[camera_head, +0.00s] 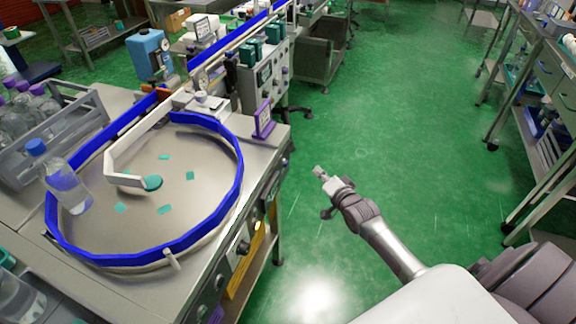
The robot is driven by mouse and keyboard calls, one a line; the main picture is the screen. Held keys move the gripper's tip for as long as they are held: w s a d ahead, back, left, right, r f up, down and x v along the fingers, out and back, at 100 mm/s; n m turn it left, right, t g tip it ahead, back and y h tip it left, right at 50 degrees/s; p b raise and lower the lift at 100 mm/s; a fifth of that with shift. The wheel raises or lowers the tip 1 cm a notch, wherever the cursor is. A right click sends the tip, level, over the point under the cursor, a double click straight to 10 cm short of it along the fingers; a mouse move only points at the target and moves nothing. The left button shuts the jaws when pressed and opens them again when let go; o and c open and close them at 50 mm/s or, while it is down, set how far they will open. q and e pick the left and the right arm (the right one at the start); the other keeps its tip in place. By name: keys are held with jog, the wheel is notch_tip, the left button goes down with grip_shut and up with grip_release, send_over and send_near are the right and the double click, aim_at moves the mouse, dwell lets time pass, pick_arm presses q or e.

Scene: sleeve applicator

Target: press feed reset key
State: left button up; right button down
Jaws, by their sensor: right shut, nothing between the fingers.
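The sleeve applicator's steel table (115,285) stands at the left, with a round blue-rimmed feed tray (150,225) on top. Its front side panel (240,232) carries several dark knobs or keys, seen at a steep angle. I cannot tell which one is the feed reset key. A second control panel (265,75) with a small screen and several buttons stands farther back. My right gripper (320,173) is shut and empty. It is over the green floor, to the right of the table and apart from it. My left gripper is not in view.
A purple-framed sign (263,120) stands on the table's right corner. A grey crate rack (50,130) holds bottles. Shelving (545,90) lines the right. The floor between is clear.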

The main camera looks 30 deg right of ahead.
aim_at(286, 164)
jog(key=w+a+b, duration=0.1)
jog(key=w+a, duration=0.3)
jog(key=w, duration=0.1)
jog(key=shift+a, duration=0.15)
dwell(1.4)
jog(key=shift+w+a, duration=0.25)
jog(key=shift+w, duration=0.1)
jog(key=shift+w+a, duration=0.3)
dwell(0.7)
jog(key=shift+s+d, duration=0.1)
jog(key=shift+s+d+p, duration=0.4)
jog(key=shift+s+d, duration=0.05)
jog(key=shift+s, duration=0.1)
dwell(0.4)
